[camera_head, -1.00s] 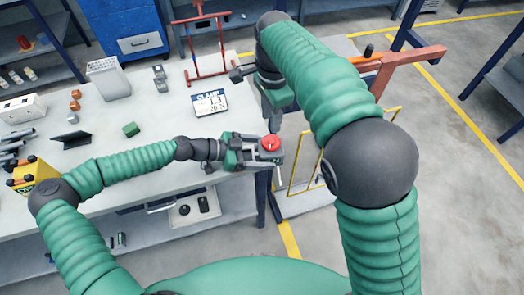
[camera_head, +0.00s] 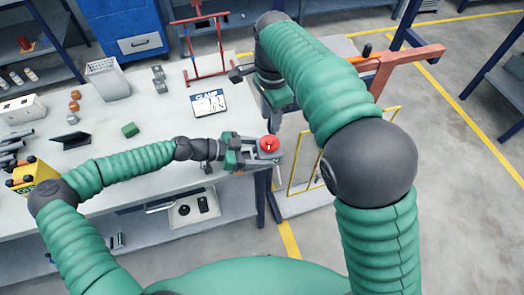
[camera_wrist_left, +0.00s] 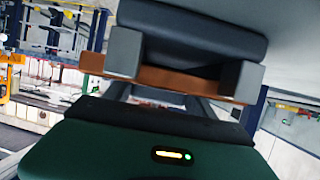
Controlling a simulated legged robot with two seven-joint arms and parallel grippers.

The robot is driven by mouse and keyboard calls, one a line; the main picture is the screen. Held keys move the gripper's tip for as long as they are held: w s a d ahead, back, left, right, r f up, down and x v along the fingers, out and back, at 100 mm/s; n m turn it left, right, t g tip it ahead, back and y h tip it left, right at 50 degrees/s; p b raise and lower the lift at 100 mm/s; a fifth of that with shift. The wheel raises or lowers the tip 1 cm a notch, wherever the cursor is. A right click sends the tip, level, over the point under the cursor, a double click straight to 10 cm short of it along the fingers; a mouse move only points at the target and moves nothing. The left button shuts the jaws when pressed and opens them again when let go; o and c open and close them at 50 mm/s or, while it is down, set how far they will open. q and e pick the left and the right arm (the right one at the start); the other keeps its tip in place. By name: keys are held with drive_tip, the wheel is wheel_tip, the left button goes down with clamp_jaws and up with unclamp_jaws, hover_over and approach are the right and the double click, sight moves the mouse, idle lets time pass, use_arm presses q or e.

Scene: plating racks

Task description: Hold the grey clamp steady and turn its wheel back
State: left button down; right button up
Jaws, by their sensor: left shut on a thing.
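The grey clamp (camera_head: 271,160) is at the right end of the workbench, with its round red wheel (camera_head: 269,144) facing up. My left gripper (camera_head: 251,152) comes in from the left and is shut on the clamp. In the left wrist view its two grey fingertips (camera_wrist_left: 182,66) stand on either side of a dark body with a brown strip; I cannot tell which part of the clamp this is. My right gripper (camera_head: 273,124) points down just above and behind the wheel. Its fingers are too small to tell whether they touch the wheel or are open.
A sign reading "CLAMP" (camera_head: 209,103) stands on the bench (camera_head: 170,112) behind my left arm. A yellow frame (camera_head: 292,170) stands right of the bench.

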sight(269, 141)
drive_tip(key=shift+o, duration=0.3)
drive_tip(key=shift+o, duration=1.3)
drive_tip(key=o, duration=0.5)
drive_tip(key=n, duration=0.4)
drive_tip(key=shift+r, duration=0.35)
drive_tip(key=shift+c, duration=0.2)
drive_tip(key=shift+o, duration=0.2)
drive_tip(key=n, duration=0.2)
drive_tip(key=r+n, duration=0.1)
drive_tip(key=n, duration=0.2)
drive_tip(key=shift+a+r, duration=0.1)
drive_tip(key=shift+r, duration=0.1)
drive_tip(key=shift+n, duration=0.4)
wheel_tip(269, 141, down, 12)
drive_tip(key=shift+r, duration=0.1)
drive_tip(key=c, duration=1.4)
